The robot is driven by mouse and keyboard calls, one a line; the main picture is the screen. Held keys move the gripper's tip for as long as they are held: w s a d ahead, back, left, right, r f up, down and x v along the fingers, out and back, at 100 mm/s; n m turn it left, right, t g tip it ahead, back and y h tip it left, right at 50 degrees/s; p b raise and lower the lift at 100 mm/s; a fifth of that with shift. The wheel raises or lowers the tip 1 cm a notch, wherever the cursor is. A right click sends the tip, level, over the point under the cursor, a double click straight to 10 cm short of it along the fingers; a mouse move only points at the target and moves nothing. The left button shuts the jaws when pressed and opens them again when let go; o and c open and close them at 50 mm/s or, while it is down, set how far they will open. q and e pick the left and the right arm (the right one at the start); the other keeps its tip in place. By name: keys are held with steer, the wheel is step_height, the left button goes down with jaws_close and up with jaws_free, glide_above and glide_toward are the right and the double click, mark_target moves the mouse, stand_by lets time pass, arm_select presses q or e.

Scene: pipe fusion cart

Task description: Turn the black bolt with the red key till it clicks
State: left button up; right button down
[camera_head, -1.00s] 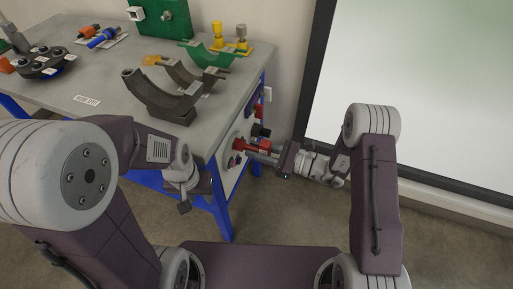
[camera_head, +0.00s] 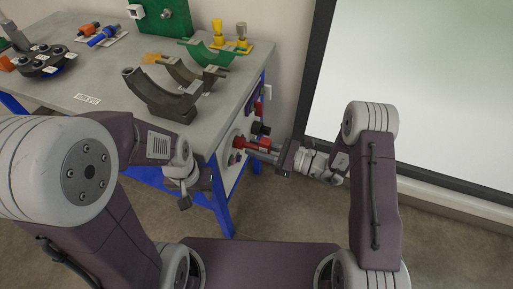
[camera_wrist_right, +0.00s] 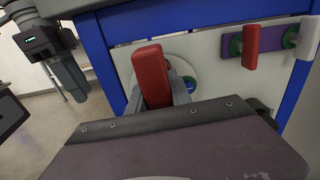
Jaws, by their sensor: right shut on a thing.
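The red key (camera_head: 258,144) is at the white panel on the cart's side. Its red handle (camera_wrist_right: 152,75) stands large in the right wrist view, tilted slightly left. My right gripper (camera_head: 264,151) is shut on it, with grey fingers beside the handle. I cannot make out the black bolt behind the key and gripper. My left gripper (camera_head: 184,203) hangs empty in front of the cart, below the tabletop edge; it also shows at the upper left of the right wrist view (camera_wrist_right: 72,82). Its opening is unclear.
A black knob (camera_head: 261,129) sticks out beside the key. Another red handle (camera_wrist_right: 250,46) is on a purple plate to the right. The grey tabletop (camera_head: 95,75) carries curved dark and green clamps. Blue cart legs (camera_head: 222,212) stand near my left gripper.

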mark_target(270, 152)
steer(key=shift+d, duration=0.25)
steer(key=shift+p+v, duration=0.3)
steer(key=shift+v, duration=1.45)
steer(key=shift+s+d, duration=0.1)
steer(key=shift+v, duration=0.9)
